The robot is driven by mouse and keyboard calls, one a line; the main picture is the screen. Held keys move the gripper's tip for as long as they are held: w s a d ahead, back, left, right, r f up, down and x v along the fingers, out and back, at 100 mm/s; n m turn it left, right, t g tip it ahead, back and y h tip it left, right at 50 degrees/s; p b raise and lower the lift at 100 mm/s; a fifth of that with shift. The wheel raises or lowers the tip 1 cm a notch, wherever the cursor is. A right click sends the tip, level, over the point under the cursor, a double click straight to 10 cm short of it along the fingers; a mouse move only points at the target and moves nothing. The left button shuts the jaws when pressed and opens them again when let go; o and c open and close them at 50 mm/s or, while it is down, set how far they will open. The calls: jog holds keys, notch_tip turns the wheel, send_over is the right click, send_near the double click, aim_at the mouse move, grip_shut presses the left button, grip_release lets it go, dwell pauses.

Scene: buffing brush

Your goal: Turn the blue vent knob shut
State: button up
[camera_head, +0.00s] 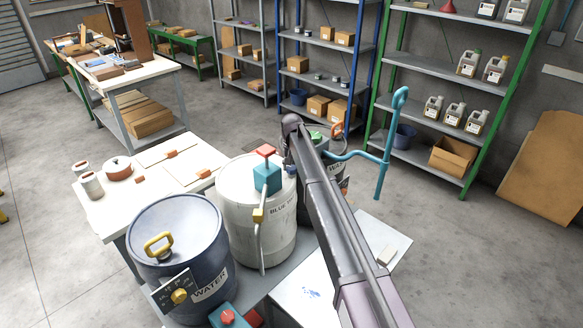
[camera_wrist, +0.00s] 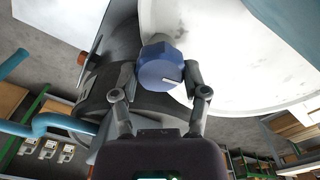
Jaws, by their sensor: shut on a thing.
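The blue vent knob (camera_wrist: 158,72) is in the upper middle of the wrist view, a faceted round knob with a white line on its face pointing right. My gripper (camera_wrist: 161,78) has one finger on each side of it and is shut on the knob. The white drum (camera_wrist: 225,50) fills the upper right behind it. In the head view the white drum (camera_head: 258,225) stands in the middle, and my arm crosses in front of its right side.
A blue water drum (camera_head: 170,235) stands left of the white drum, and a dark drum (camera_head: 337,170) is partly behind my arm. A teal curved pipe handle (camera_head: 388,140) rises right of it. A teal block with a red top (camera_head: 267,177) sits on the white drum.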

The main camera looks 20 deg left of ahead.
jog(key=shift+m, duration=1.3)
jog(key=o, duration=1.1)
jog(key=shift+o, duration=0.2)
jog(key=shift+n, duration=0.3)
